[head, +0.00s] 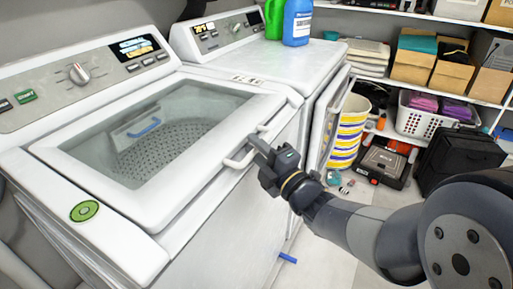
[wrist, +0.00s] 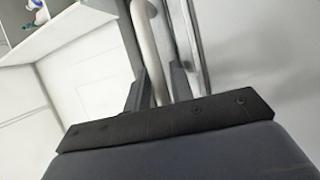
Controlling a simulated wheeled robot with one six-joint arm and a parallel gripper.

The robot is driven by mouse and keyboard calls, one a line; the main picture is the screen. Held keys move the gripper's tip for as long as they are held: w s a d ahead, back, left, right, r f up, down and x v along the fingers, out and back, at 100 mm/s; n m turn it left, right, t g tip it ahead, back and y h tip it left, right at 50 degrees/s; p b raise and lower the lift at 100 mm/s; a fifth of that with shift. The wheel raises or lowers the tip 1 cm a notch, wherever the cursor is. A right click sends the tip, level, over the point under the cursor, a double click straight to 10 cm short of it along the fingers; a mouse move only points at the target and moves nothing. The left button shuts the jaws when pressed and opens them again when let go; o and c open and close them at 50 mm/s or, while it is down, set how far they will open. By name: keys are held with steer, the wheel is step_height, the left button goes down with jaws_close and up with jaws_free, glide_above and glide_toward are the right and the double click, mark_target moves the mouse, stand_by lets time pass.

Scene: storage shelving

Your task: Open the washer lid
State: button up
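The washer lid (head: 62,150) is white with a large glass window, and it lies shut on the left machine. The drum shows through the glass. A pale bar handle (head: 240,160) sticks out from the lid's front edge; it also shows in the wrist view (wrist: 147,35). My gripper (head: 258,150) is at the handle's right end. In the wrist view my gripper's dark fingers (wrist: 161,80) stand apart with the handle bar between them. A small gap seems to show beside the bar; I cannot tell whether either finger touches it.
A second white machine (head: 245,62) stands to the right, with green and blue bottles (head: 298,22) on top. Shelves with boxes (head: 415,62), a white basket (head: 411,120), a striped bin (head: 348,130) and a black case (head: 455,160) stand at the right. A blue item (head: 288,257) is low by the washer.

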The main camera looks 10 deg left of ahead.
jaws_close()
stand_by(0.3)
